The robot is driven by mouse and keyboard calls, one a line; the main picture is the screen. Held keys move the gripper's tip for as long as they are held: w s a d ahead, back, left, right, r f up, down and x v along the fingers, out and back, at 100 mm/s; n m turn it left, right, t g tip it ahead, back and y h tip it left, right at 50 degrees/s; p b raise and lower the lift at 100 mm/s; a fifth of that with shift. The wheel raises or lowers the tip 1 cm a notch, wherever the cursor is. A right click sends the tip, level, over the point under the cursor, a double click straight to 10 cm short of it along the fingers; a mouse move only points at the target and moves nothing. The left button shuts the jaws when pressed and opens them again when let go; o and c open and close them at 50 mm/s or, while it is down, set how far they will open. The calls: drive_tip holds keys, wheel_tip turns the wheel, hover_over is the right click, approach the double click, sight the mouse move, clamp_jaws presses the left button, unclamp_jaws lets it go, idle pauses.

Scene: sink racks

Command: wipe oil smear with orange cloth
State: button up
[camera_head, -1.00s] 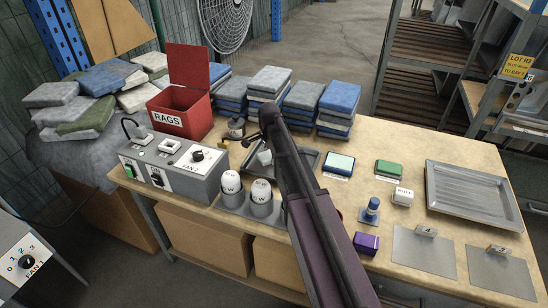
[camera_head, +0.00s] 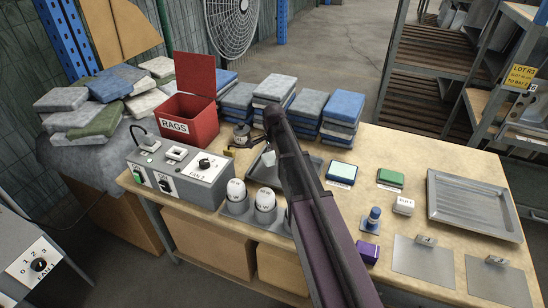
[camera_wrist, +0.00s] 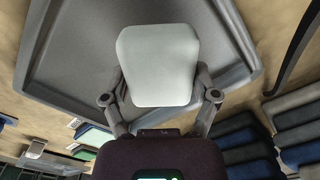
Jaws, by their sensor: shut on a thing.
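My gripper (camera_wrist: 160,76) is shut on a pale grey-white pad with rounded corners (camera_wrist: 157,55), held between its two fingers over a dark grey tray (camera_wrist: 75,45). I cannot tell whether the pad touches the tray. In the head view the tray (camera_head: 314,162) lies mid-table, partly behind my arm. A small pale patch (camera_head: 268,158) shows there beside my arm, probably the held pad. The fingers are hidden in that view. I see no orange cloth and cannot make out an oil smear.
A red RAGS bin (camera_head: 190,118) stands open behind a grey switch box (camera_head: 178,170). Folded cloth stacks (camera_head: 273,92) line the back. A pale-topped pad (camera_head: 342,171), green pad (camera_head: 390,177) and empty metal tray (camera_head: 472,203) lie right.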

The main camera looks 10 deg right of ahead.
drive_tip(key=shift+r+p, duration=1.1)
drive_tip(key=shift+r, duration=0.3)
drive_tip(key=shift+r+p, duration=1.5)
